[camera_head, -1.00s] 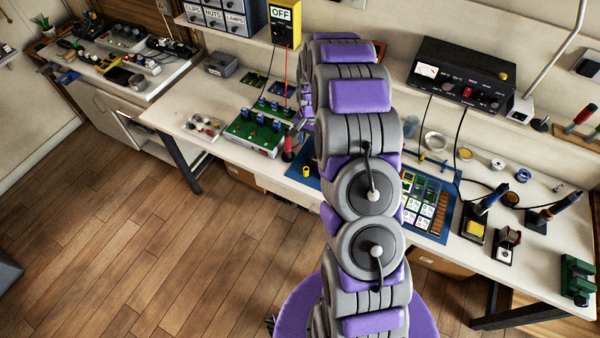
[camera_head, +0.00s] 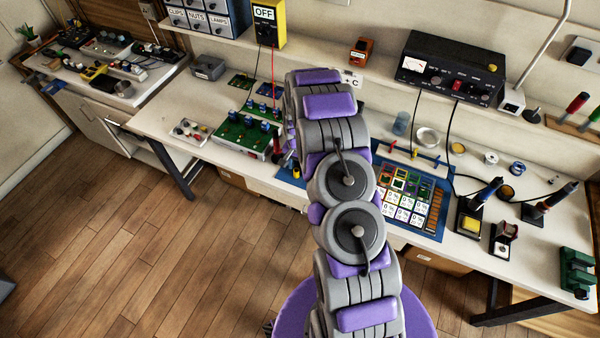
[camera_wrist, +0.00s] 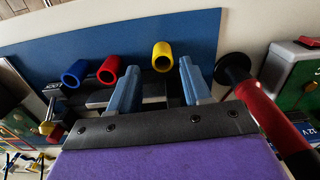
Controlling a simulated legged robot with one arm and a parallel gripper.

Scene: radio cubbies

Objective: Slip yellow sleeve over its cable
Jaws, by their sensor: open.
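The yellow sleeve (camera_wrist: 163,57) is a short hollow tube on a blue mat (camera_wrist: 130,40) in the wrist view. It lies just beyond the tips of my gripper (camera_wrist: 160,72), roughly between them and nearer the right finger. The two blue-grey fingers are apart, with no sleeve held. I cannot tell whether a finger touches the yellow sleeve. A red sleeve (camera_wrist: 109,69) and a blue sleeve (camera_wrist: 75,72) lie to its left. In the head view my arm hides most of the gripper area. I cannot identify the yellow sleeve's cable.
A red-handled tool (camera_wrist: 275,125) with a black disc stands close right of my gripper. A green circuit board (camera_head: 245,137) sits left of my arm, below the yellow OFF box (camera_head: 268,22). Soldering tools (camera_head: 487,195) and a black power supply (camera_head: 448,70) are at right.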

